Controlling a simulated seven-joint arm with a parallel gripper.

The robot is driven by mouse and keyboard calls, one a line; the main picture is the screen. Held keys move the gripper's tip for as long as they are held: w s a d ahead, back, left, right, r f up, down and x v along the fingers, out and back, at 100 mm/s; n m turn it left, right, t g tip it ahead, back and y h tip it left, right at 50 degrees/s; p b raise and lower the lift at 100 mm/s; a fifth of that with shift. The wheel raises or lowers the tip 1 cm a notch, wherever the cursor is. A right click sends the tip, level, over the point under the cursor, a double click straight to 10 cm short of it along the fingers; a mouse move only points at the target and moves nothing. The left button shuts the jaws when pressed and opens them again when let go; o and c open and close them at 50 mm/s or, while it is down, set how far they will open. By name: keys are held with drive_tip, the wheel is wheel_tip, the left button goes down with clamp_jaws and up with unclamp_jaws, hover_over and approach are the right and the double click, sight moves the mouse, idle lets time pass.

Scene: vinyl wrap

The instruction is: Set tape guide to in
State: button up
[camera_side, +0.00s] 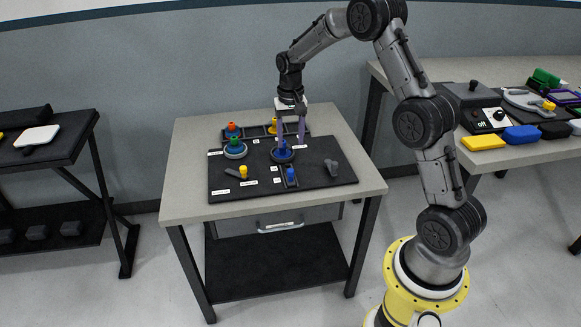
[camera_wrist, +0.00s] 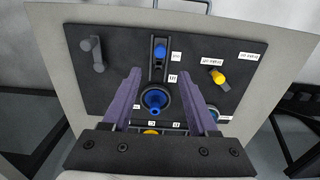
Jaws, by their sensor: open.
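A black control board (camera_side: 312,180) lies on the table. None of its small white labels is clear enough to tell which control is the tape guide. A blue slider (camera_side: 290,174) sits in a dark slot at the board's front middle; it shows in the wrist view (camera_wrist: 160,52) near the slot's far end. Behind it, a round blue knob (camera_side: 282,152) shows in the wrist view (camera_wrist: 154,100) between my finger pads. My gripper (camera_side: 292,143), with purple fingers in the wrist view (camera_wrist: 160,74), is open above this knob. I cannot tell whether it touches.
A yellow-ended lever (camera_side: 243,172) is front left, a grey lever (camera_side: 332,167) at right. A green-and-blue knob (camera_side: 235,148) is at left. A red knob (camera_side: 232,128) and yellow slider (camera_side: 272,127) are at the back. A side table (camera_side: 530,148) holds several other items.

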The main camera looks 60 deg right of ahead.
sight(290, 170)
wheel_tip(290, 170, down, 11)
drive_tip(key=shift+r, duration=0.1)
idle(0.3)
clamp_jaws()
drive_tip(key=shift+r, duration=0.1)
idle(1.3)
